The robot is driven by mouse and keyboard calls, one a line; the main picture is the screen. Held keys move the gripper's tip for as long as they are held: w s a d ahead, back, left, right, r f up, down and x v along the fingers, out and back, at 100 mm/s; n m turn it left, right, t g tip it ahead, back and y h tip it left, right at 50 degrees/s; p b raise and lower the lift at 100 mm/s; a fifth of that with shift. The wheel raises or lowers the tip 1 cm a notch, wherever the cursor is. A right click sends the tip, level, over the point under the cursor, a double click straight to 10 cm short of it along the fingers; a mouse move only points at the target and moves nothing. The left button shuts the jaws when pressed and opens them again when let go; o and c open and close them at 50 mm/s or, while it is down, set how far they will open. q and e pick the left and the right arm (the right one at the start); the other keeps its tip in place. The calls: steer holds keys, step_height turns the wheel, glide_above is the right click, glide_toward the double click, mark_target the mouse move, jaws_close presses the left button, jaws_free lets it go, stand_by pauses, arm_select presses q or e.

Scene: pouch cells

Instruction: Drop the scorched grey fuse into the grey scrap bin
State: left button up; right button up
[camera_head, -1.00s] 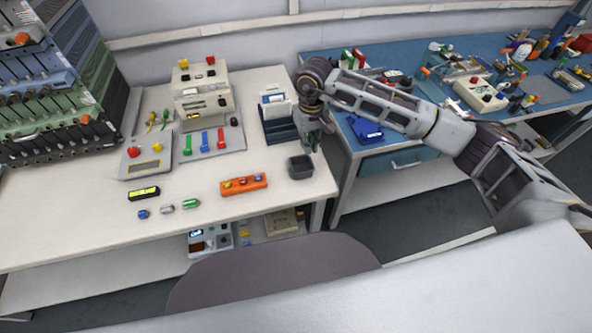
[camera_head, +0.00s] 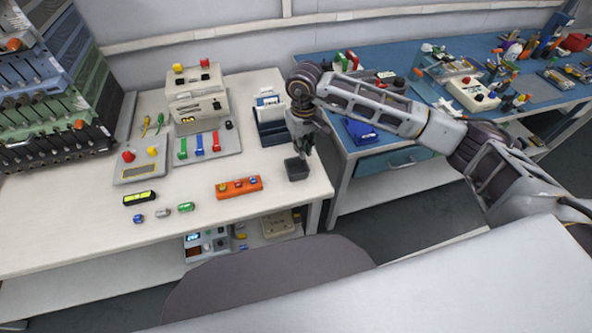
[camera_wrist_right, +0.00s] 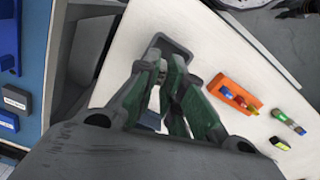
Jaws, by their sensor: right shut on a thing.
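My right gripper (camera_head: 308,152) is above the right end of the white bench, just over the back right side of the small dark grey scrap bin (camera_head: 297,170). In the right wrist view, the right gripper (camera_wrist_right: 160,68) has its green-padded fingers closed on a small grey piece (camera_wrist_right: 153,58), which looks like the scorched fuse. Its scorch marks cannot be made out. The rim of the scrap bin (camera_wrist_right: 178,44) shows just beyond the fingertips. The held fuse is hidden in the head view. My left gripper is out of view.
An orange holder (camera_head: 239,187) with several small parts lies left of the bin. Blue (camera_head: 138,218), pale grey (camera_head: 163,212) and green (camera_head: 186,207) small parts lie farther left. A blue-and-white box (camera_head: 271,122) stands behind the bin. The bench's front right is clear.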

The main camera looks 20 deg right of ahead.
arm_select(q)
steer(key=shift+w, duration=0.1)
arm_select(e)
steer(key=shift+f, duration=0.2)
steer(key=shift+f+b, duration=0.45)
steer(key=shift+f, duration=1.75)
steer(key=shift+f+b, duration=0.3)
steer(key=shift+f, duration=0.25)
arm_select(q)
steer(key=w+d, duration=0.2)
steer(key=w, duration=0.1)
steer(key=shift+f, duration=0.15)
arm_select(e)
steer(key=o, duration=0.8)
steer(key=shift+c, duration=0.2)
steer(key=shift+r, duration=0.7)
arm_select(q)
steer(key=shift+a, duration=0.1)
arm_select(e)
step_height(320, 180, up, 10)
steer(key=shift+r, duration=0.25)
